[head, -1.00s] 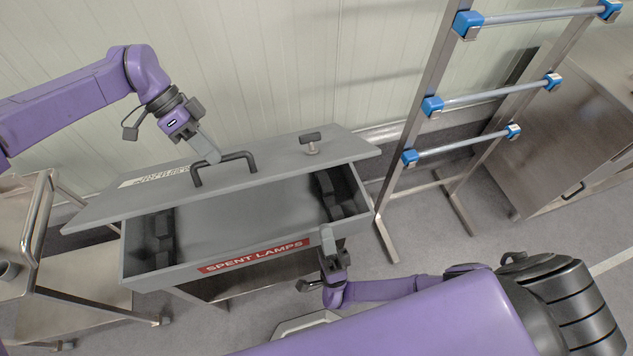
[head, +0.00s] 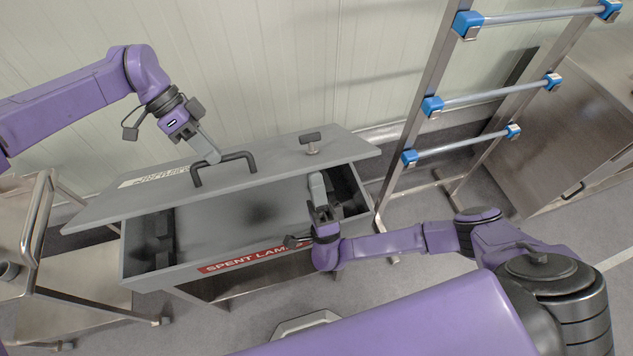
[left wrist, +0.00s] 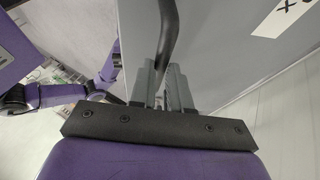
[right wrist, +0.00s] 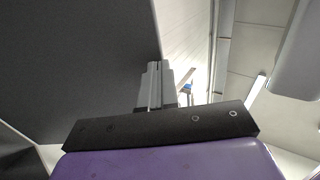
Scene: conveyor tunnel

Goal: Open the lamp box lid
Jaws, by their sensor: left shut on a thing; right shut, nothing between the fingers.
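The grey lamp box (head: 148,277), labelled "SPENT LAMPS", stands in the middle of the head view. The lid carries a dark bar handle (head: 238,156) and a small T-shaped knob (head: 310,139). My left gripper (head: 212,157) is shut on the bar handle at its left part; the handle (left wrist: 168,45) also shows between the fingers in the left wrist view. My right gripper (head: 318,182) is shut and empty, over the right part of the box opening, in front of the lid.
A steel cart (head: 37,225) stands left of the box. A steel rack with blue-clamped rails (head: 470,146) stands close on the right, with a steel cabinet (head: 560,140) beyond. The pale wall (head: 270,60) is behind the lid.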

